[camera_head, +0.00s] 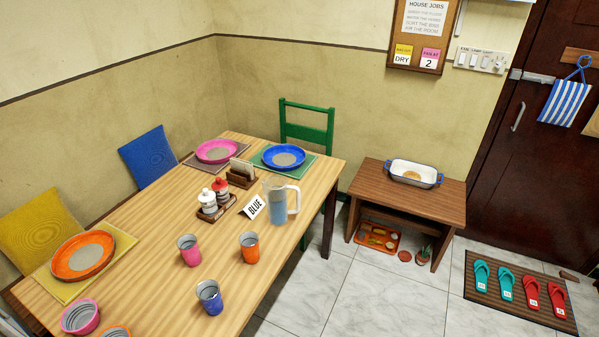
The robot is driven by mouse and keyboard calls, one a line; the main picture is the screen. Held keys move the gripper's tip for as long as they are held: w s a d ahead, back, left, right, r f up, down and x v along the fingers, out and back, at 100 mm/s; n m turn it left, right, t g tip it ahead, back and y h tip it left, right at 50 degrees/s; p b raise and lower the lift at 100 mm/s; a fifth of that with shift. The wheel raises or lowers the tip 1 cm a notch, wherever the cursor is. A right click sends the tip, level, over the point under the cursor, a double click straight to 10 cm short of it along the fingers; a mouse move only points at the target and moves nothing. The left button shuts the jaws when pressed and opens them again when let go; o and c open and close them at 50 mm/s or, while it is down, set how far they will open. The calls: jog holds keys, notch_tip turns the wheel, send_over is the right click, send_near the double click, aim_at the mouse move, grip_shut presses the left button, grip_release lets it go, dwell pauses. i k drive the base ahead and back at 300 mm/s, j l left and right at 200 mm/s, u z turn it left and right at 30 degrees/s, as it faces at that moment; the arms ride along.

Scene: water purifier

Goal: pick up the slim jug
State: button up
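The slim jug (277,201) stands upright on the wooden dining table (165,220), near the table's right edge. It is clear with a pale handle on its right side, and its lower part looks blue. A white card reading "BLUE" (254,207) leans just left of it. My gripper is not in view.
Beside the jug are a condiment tray (214,213) and a napkin holder (241,174). A pink cup (189,250), an orange cup (249,247) and a blue cup (209,297) stand nearer. A green chair (307,128) is behind. Tiled floor (370,300) lies open to the right.

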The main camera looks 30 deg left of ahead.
aim_at(284, 202)
jog(key=i+u, duration=0.65)
jog(key=i, duration=0.3)
jog(key=i+l+u, duration=0.65)
jog(key=i, duration=0.2)
jog(key=i+u, duration=0.1)
jog(key=u, duration=3.6)
